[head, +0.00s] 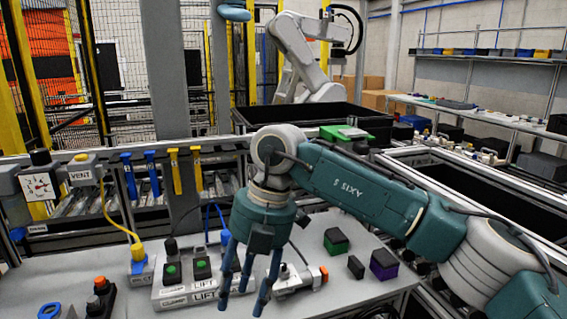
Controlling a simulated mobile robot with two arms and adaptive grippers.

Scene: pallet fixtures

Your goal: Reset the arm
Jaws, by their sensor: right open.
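My right arm, teal and marked "AXIS 5", comes in from the right in the head view. Its right gripper (243,298) hangs down with its blue fingers spread, open and empty. The fingers are in front of the right end of a pale control box (182,294) marked "LIFT", which has a green button (172,270). I cannot tell whether they touch it. A grey fitting with an orange end (305,279) lies just right of the fingers, partly hidden. A white robot arm (298,52) stands at the back behind a black bin. My left gripper is not in view.
A black control with an orange top (100,287) stands at the lower left.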

